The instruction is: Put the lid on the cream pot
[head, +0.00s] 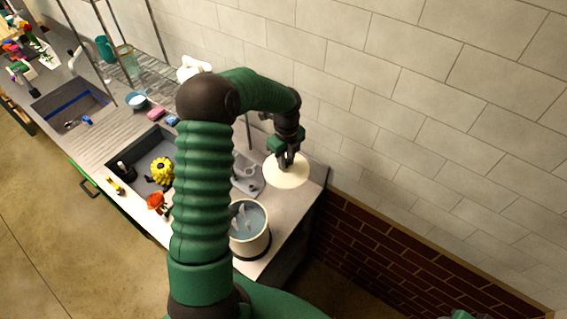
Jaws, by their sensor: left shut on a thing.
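The cream pot (259,244) stands near the front edge of the counter, partly hidden behind my left arm. It is open at the top, and its grey-blue inside with some pale shapes shows. The round cream lid (286,178) is at the counter's right end, farther back than the pot and apart from it. My left gripper (287,161) points down and is shut on the lid at its top. I cannot tell how high the lid is above the counter.
A grey tray (246,187) lies left of the lid. A sink (133,160) with a yellow flower (162,170) is farther left, with a red flower (156,201) at the front edge. The tiled wall (400,130) is close behind; the counter ends just right of the lid.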

